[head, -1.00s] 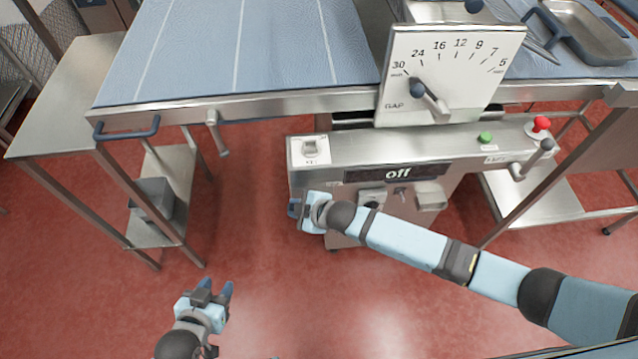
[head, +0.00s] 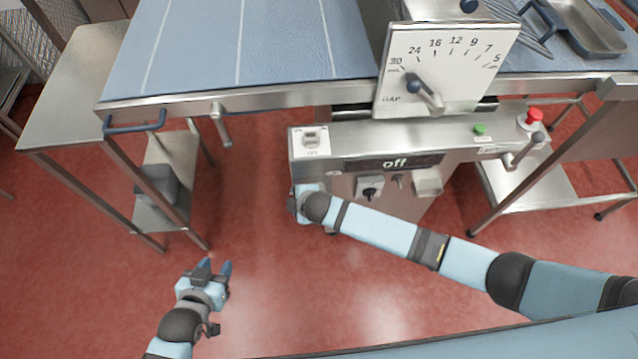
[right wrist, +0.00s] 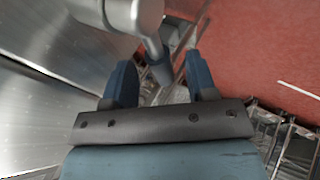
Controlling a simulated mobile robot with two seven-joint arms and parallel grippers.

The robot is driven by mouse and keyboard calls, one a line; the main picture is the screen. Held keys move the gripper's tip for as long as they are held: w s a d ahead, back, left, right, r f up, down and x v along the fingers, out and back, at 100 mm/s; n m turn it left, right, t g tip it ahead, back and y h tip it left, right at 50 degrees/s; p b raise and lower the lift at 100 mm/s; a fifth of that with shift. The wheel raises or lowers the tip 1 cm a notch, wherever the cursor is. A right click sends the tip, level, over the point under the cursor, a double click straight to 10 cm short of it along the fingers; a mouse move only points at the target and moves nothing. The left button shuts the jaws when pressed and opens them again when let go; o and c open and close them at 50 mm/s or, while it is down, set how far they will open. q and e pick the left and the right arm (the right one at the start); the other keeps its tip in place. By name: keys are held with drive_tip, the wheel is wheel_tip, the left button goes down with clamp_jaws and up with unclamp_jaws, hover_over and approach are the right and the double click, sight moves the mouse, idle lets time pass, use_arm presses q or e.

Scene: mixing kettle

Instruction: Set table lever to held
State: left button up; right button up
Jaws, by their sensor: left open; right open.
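A metal lever (head: 222,124) with a grey end hangs from the front rail of the blue-topped table (head: 180,105). My right gripper (head: 293,204) is below and to the right of it, by the left side of the control box. In the right wrist view, a silver lever arm with a blue-grey end (right wrist: 158,66) reaches between the open fingers (right wrist: 160,85); I cannot tell whether they touch it or which lever it is. My left gripper (head: 215,268) is open and empty over the red floor at lower left.
The control box (head: 330,160) shows "off". It carries a dial plate (head: 440,70), a green button (head: 479,129), a red knob (head: 534,115) and a crank handle (head: 523,153). A blue handle (head: 135,126) sits on the rail. Floor at lower left is clear.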

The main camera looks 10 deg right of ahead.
drive_tip(key=v, duration=0.5)
drive_tip(key=shift+s+d+r, duration=0.1)
drive_tip(key=shift+s+r, duration=0.1)
idle(0.4)
